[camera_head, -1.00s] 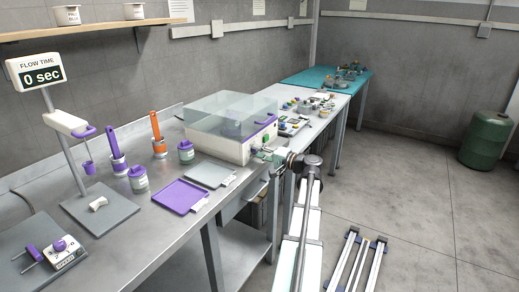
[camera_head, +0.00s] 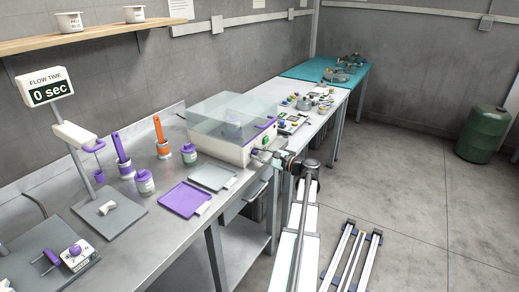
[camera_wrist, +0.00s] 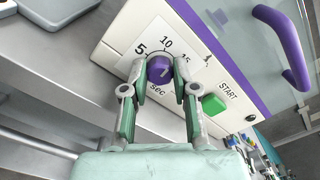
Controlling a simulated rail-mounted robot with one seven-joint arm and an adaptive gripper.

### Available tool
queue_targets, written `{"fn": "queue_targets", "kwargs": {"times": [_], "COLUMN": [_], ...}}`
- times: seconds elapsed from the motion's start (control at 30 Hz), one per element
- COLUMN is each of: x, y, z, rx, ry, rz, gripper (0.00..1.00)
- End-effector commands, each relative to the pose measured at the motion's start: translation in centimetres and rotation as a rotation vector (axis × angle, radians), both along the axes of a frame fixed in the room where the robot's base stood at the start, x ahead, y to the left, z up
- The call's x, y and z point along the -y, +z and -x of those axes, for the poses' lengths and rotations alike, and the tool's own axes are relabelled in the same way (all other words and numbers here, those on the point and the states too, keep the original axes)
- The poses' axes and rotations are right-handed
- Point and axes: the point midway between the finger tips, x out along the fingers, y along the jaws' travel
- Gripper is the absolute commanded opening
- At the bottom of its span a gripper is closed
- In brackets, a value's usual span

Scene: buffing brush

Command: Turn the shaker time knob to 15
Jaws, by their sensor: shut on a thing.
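The shaker is a cream box with a clear lid (camera_head: 232,110) and a purple edge, standing on the bench. In the wrist view its front panel (camera_wrist: 118,38) carries a purple time knob (camera_wrist: 160,68) with the marks 5, 10, 15 and "sec" around it. My gripper (camera_wrist: 161,74) is shut on the knob, one green finger on each side. A pale mark shows on the knob, but I cannot tell which number it points to. In the head view my gripper (camera_head: 262,155) is at the shaker's front, and the knob cannot be made out there.
A green START button (camera_wrist: 213,104) sits close beside the right finger. A purple handle (camera_wrist: 282,42) stands out from the lid. In the head view, a purple tray (camera_head: 186,199) and a grey tray (camera_head: 212,177) lie before the shaker.

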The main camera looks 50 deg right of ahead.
Motion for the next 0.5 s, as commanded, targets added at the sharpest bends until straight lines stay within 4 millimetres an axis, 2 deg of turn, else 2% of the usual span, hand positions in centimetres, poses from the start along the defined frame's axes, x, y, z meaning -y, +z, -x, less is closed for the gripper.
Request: {"fn": "queue_targets", "kwargs": {"times": [0.03,0.5], "x": [0.09,0.21], "y": [0.55,0.5], "z": [-0.08,-0.09], "rx": [-0.003,-0.04], "ry": [-0.001,-0.001], "rz": [-0.045,-0.458], "gripper": [0.0,0.0]}}
